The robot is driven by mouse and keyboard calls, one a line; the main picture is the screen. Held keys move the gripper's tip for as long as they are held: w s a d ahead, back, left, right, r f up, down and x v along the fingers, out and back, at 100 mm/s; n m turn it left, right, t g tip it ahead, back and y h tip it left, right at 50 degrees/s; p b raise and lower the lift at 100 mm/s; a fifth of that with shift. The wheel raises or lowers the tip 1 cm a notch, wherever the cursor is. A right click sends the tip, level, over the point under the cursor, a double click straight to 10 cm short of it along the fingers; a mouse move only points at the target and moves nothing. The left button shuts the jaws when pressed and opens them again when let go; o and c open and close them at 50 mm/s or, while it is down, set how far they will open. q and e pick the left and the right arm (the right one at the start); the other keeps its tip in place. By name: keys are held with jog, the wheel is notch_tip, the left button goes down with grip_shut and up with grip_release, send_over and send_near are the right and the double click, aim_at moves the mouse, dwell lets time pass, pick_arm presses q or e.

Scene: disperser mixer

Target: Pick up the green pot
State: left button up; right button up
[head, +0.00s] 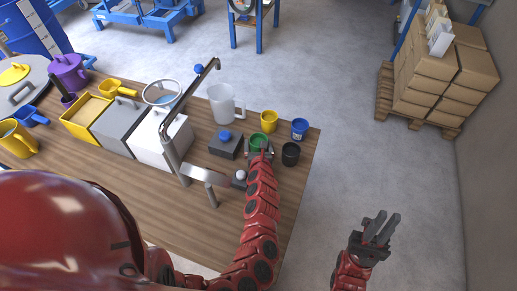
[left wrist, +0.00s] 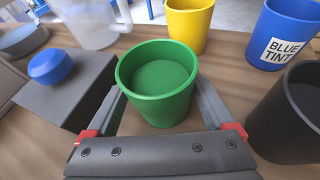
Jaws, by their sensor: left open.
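The green pot (head: 259,141) stands upright on the wooden table near its right end, and its open top shows in the left wrist view (left wrist: 158,75). My left gripper (head: 259,153) is open at the pot. In the left wrist view its two fingers (left wrist: 160,108) lie on either side of the pot, with the pot between them. Whether the fingers touch the pot's wall I cannot tell. My right gripper (head: 380,226) is open and empty, out over the floor to the right of the table.
Close around the green pot are a black pot (head: 290,154), a blue pot (head: 300,129) labelled BLUE TINT, a yellow pot (head: 269,121) and a dark box with a blue knob (head: 225,136). A clear jug (head: 222,104) and a metal pipe stand (head: 172,150) are further left.

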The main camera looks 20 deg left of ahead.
aim_at(258, 136)
pick_arm(q)
jog(key=shift+w+f, duration=0.35)
jog(key=shift+w, duration=0.15)
jog(key=shift+w+a+f, duration=0.1)
jog(key=shift+w+a, duration=0.2)
jog(key=shift+w, duration=0.05)
jog(key=c, duration=1.3)
jog(key=shift+o, duration=0.2)
notch_tip(258, 136, up, 9)
jog(key=p, duration=0.6)
jog(key=shift+s, duration=0.1)
jog(key=shift+r, duration=0.55)
